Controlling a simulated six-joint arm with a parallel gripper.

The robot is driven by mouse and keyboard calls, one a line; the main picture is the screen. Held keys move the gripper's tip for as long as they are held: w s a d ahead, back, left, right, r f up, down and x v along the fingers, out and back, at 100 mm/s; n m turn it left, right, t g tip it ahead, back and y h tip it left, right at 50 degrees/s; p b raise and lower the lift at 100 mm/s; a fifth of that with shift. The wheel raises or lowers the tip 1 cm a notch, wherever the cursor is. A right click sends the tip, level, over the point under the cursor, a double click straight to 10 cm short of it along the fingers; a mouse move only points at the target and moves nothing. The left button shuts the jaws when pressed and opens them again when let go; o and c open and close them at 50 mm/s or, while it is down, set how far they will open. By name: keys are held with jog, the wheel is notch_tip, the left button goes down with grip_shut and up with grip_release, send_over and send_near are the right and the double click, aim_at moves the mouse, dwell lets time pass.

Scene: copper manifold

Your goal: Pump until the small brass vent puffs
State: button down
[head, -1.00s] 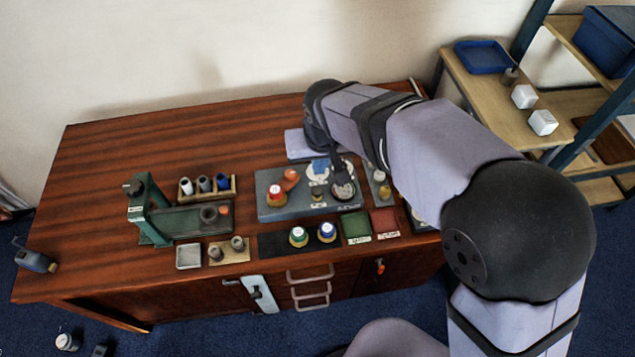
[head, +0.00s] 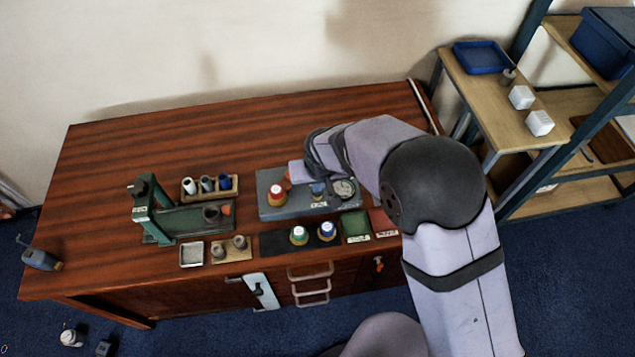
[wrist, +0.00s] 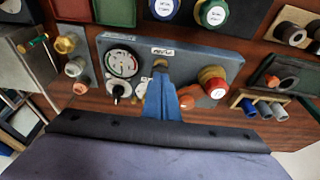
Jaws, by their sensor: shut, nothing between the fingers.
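My gripper (wrist: 160,76) has blue fingers that are shut, with nothing between them. Its tips are over the middle of the grey-blue panel (head: 270,212), right by a small brass-coloured part (wrist: 160,62); I cannot tell if they touch. In the head view the gripper (head: 318,190) partly covers the panel. The panel carries a round dial gauge (wrist: 122,63), a black-and-white knob (wrist: 117,90), an orange part (wrist: 187,101) and a red-topped cap (wrist: 213,82). A brass fitting (wrist: 65,45) stands on a separate grey block beside the panel. I see no puff.
Blue (head: 327,231) and green (head: 298,235) caps stand on a black mat in front. Green (head: 355,226) and red trays lie beside it. A green press (head: 148,210) and a bobbin rack (head: 208,187) stand left. The table's back left is clear.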

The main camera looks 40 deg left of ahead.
jog(key=shift+f, duration=0.1)
notch_tip(320, 180, down, 2)
jog(key=shift+b, duration=0.95)
jog(key=shift+d, duration=0.1)
jog(key=shift+s+d+f, duration=0.15)
dwell(0.3)
jog(key=shift+r+p, duration=0.7)
jog(key=shift+r, duration=0.05)
notch_tip(320, 180, up, 4)
jog(key=shift+f+p, duration=0.1)
jog(key=shift+p, duration=1.05)
jog(key=b+v, duration=0.2)
jog(key=v, duration=0.7)
